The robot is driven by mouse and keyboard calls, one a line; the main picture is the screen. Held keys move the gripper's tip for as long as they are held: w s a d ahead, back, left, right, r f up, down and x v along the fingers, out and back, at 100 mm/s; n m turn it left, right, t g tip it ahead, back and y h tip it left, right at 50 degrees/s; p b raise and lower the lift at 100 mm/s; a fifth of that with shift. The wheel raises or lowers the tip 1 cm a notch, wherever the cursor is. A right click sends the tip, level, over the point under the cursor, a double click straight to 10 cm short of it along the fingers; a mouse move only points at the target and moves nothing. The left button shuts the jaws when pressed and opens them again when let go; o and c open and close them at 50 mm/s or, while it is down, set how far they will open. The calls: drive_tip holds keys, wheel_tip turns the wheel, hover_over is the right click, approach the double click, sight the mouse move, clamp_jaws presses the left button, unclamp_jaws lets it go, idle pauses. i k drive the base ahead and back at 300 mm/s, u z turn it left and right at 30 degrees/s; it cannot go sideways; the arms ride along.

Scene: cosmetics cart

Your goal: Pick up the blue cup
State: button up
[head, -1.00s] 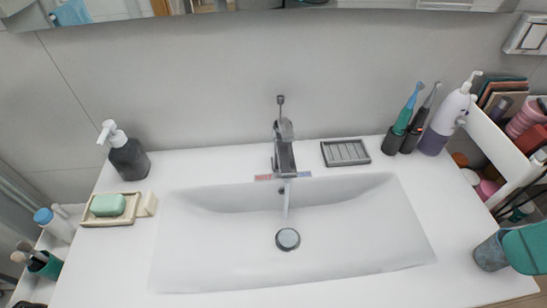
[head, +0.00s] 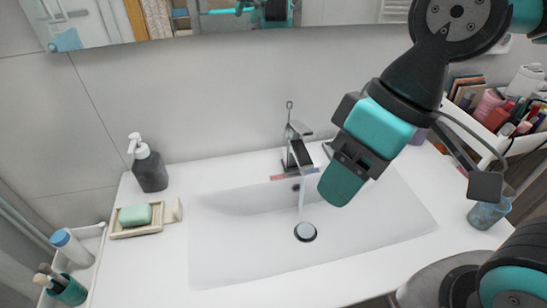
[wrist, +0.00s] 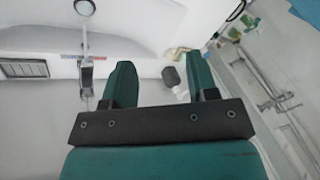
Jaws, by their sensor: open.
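The blue cup (head: 487,214) stands on the right end of the white counter, near the front edge, in the head view. A dark part of my arm overlaps its upper part, so its rim is partly hidden. My gripper (head: 345,185) hangs above the sink, well to the left of the cup and apart from it. In the wrist view my gripper (wrist: 162,82) shows two green fingers spread apart with nothing held. I cannot make out the cup in the wrist view.
The white sink (head: 250,255) has a chrome faucet (head: 297,150) at its back. A dark soap dispenser (head: 150,170) and a dish with green soap (head: 135,215) stand at left. A cart with several cosmetics (head: 510,125) is at right. The counter's front strip is clear.

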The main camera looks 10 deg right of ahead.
sight(483, 215)
drive_tip(key=u, duration=1.2)
drive_tip(key=k, duration=1.05)
drive_tip(key=z, duration=2.35)
